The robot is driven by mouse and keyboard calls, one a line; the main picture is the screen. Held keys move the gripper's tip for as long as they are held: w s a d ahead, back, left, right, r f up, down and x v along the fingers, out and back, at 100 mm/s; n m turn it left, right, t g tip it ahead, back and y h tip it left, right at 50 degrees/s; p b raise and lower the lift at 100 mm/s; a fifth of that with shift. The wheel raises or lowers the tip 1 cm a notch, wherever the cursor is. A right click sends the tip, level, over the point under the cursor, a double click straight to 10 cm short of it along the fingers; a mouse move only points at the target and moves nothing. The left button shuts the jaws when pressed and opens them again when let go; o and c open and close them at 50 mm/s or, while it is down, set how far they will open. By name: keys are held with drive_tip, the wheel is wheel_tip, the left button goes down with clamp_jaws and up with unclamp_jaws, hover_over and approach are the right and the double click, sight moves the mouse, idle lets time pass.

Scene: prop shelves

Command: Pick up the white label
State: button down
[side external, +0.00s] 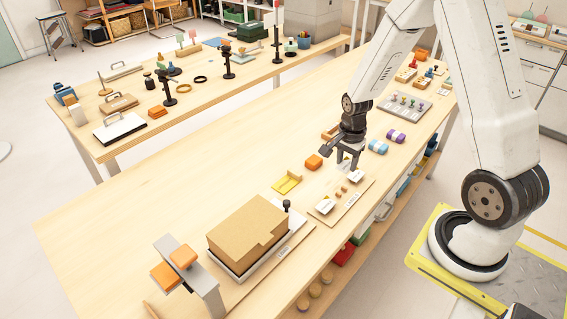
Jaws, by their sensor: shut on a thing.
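My gripper (347,163) is over the far end of a small tan board (341,205) on the long wooden table. Its jaws are shut on a small white piece, which looks like the white label (345,158); the fingers partly hide it. Another white card (326,205) lies on the near left part of the board, and a further white piece (355,177) is at its far right end, just below my fingers. Small orange-brown pieces (341,192) lie between these two.
An orange block (313,162) and a yellow holder (287,184) stand left of the board. A large cardboard box (247,234) in a tray is nearer. The table's left side is mostly clear.

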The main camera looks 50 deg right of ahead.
drive_tip(key=shift+r, duration=0.65)
drive_tip(key=shift+w+a, duration=0.4)
drive_tip(key=shift+a, duration=0.15)
drive_tip(key=w+a+r, duration=0.1)
drive_tip(key=w+a, duration=0.1)
drive_tip(key=a, duration=0.7)
drive_tip(key=w+a+r, duration=0.1)
drive_tip(key=w+a, duration=0.1)
drive_tip(key=a, duration=0.7)
drive_tip(key=w+a+r, duration=0.1)
drive_tip(key=w+a, duration=0.1)
drive_tip(key=a, duration=0.7)
drive_tip(key=shift+a+r, duration=0.2)
drive_tip(key=shift+a, duration=0.1)
drive_tip(key=shift+s+a+r, duration=0.1)
drive_tip(key=shift+a, duration=0.55)
drive_tip(key=shift+f, duration=0.2)
